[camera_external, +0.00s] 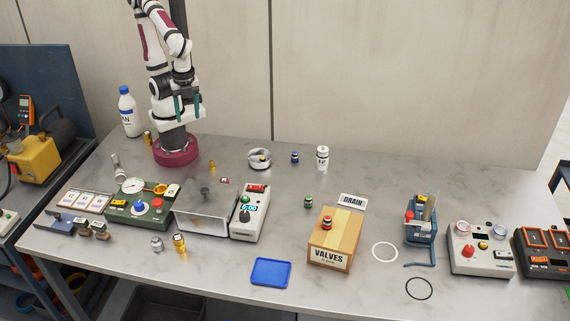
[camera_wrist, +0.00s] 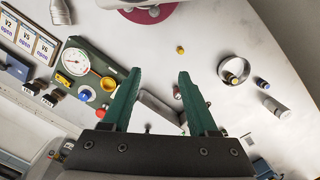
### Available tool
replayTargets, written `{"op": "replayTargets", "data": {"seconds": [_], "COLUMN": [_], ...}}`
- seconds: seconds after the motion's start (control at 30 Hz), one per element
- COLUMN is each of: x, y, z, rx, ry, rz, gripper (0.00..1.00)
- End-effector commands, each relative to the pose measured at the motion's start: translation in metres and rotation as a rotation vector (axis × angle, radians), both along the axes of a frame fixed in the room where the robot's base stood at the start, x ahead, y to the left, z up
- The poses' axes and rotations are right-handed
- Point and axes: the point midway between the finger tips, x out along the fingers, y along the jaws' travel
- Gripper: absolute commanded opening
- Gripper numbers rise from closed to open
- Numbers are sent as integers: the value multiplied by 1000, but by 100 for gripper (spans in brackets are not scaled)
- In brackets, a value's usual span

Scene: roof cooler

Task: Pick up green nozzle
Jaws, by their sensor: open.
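A small dark nozzle with a green top (camera_external: 308,202) stands upright on the grey table in the external view. It is between the grey timer box and the cardboard VALVES box. I cannot make it out in the wrist view. My gripper (camera_external: 189,108) is high above the back left of the table, near my base, well to the left of the nozzle. In the wrist view, my gripper (camera_wrist: 160,76) has its two green fingers apart with nothing held between them.
The VALVES box (camera_external: 322,252) with a red-topped piece on it stands close to the nozzle. The timer box (camera_external: 249,213) is to its left, the DRAIN sign (camera_external: 352,200) to its right. A blue-topped piece (camera_external: 295,158), steel ring (camera_external: 259,154) and white bottle (camera_external: 322,158) stand behind.

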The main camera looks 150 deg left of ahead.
Motion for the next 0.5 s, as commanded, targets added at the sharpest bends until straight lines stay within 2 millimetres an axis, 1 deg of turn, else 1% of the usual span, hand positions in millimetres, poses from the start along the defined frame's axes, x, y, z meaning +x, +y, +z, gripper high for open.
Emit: {"op": "replayTargets", "data": {"seconds": [0.03,0.07,0.1,0.17,0.2,0.27,0.3,0.37,0.4,0.5], "x": [22,41,70,115,144,183,202,219,224,224], "y": [-2,-3,1,19,39,82,115,166,198,257], "z": [-3,-5,-10,-21,-32,-52,-68,-92,-107,-138], "rx": [-90,-162,-263,-418,-524,-692,-804,-968,-1071,-1273], "ry": [50,81,124,188,233,298,340,396,429,490], "rz": [212,377,606,950,1179,1505,1705,1963,2103,2342], "gripper": [60,60,60,60,60,60,60,60,60,60]}}
